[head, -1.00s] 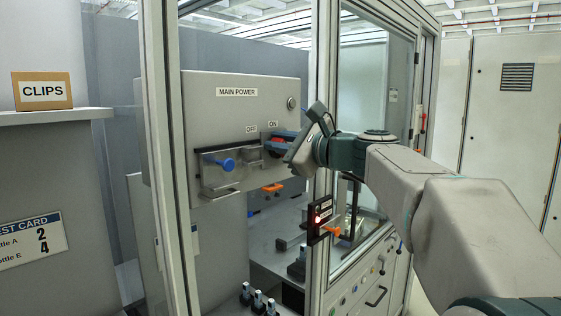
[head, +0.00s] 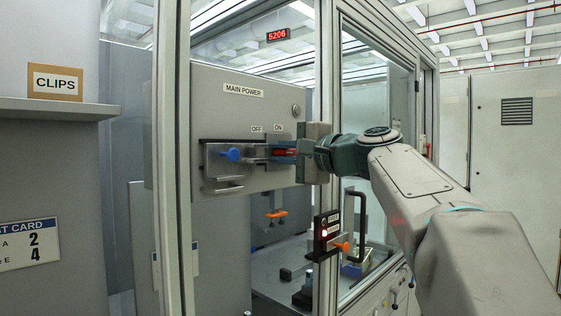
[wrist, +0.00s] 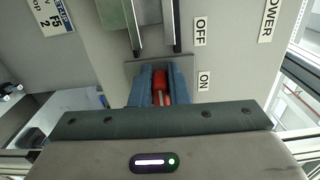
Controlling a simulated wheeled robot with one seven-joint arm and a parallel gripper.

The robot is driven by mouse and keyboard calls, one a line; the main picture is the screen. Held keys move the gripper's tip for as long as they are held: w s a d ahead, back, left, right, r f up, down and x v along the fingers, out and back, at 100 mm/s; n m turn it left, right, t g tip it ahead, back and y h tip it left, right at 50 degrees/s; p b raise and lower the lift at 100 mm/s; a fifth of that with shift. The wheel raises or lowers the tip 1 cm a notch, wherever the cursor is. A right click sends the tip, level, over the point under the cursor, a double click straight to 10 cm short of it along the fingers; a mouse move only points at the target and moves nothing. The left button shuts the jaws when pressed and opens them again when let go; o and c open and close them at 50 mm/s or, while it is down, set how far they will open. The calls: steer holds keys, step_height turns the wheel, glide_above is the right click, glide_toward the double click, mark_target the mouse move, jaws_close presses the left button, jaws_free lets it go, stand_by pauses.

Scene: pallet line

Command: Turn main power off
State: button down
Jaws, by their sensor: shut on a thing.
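The main power box (head: 225,90) is a grey panel with a MAIN POWER label and small OFF and ON labels. A red handle (head: 284,152) sits beneath ON in the head view, and it also shows in the wrist view (wrist: 160,80). My gripper (head: 282,152) has its blue fingers on both sides of the red handle and is shut on it; the fingers also show in the wrist view (wrist: 158,88). A metal bracket (head: 214,178) with a blue knob (head: 231,155) is on the panel left of the handle, under OFF.
A framed glass enclosure surrounds the box, with a post (head: 328,90) close to my wrist. A small black box with a red light (head: 324,232) and orange knob is below my arm. A CLIPS carton (head: 55,83) stands on a shelf at left.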

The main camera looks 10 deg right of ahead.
steer(key=shift+w+d+f, duration=0.15)
steer(key=shift+d, duration=0.05)
stand_by(0.5)
steer(key=c, duration=1.4)
jaws_free()
steer(key=shift+w+d, duration=0.1)
steer(key=shift+d, duration=0.05)
steer(key=shift+a+n, duration=0.2)
steer(key=shift+n, duration=0.1)
steer(key=b+v, duration=0.1)
steer(key=v, duration=1.3)
steer(key=shift+a, duration=0.1)
